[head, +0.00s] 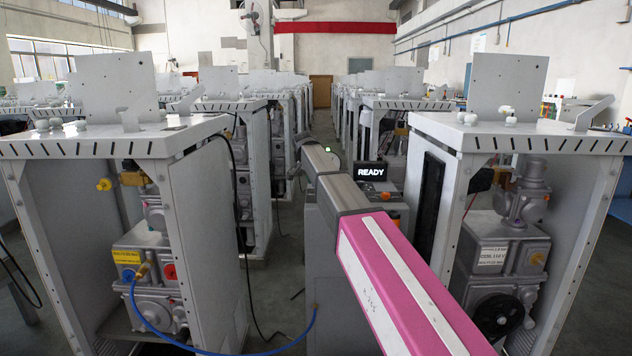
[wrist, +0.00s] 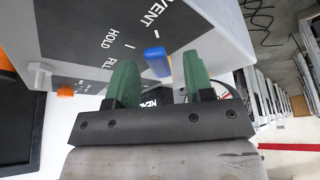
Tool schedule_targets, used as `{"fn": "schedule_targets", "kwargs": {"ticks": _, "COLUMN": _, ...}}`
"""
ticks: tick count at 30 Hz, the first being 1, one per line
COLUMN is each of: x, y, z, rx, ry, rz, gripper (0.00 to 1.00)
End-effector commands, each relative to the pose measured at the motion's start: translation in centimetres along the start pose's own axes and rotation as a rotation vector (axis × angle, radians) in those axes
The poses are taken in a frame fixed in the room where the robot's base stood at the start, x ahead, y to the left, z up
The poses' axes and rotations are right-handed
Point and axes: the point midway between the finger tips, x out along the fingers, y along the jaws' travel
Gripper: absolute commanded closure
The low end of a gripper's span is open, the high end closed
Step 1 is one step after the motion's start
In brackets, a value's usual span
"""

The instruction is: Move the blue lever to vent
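The blue lever (wrist: 155,56) shows in the wrist view on a dark panel (wrist: 85,30) lettered VENT, HOLD and FILL. My gripper (wrist: 160,65) has two green fingers standing apart, one on each side of the lever in the picture. I see no clear contact between fingers and lever. In the head view, my own arm hides the gripper and lever.
A black display (head: 371,172) reads READY in the head view. Grey dispenser cabinets stand close on the left (head: 200,200) and right (head: 455,150). In the wrist view, an orange knob (wrist: 65,90) sits at the panel's left, beside a dark screen (wrist: 15,115).

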Motion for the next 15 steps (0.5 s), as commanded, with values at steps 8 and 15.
{"fn": "schedule_targets", "kwargs": {"ticks": 8, "x": -0.1, "y": 0.0, "z": 0.0, "rx": -0.001, "ry": 0.001, "rz": 0.0, "gripper": 0.53}}
{"fn": "schedule_targets", "kwargs": {"ticks": 15, "x": -2.9, "y": 0.0, "z": 0.0, "rx": -0.002, "ry": 0.002, "rz": -0.001, "gripper": 0.53}}
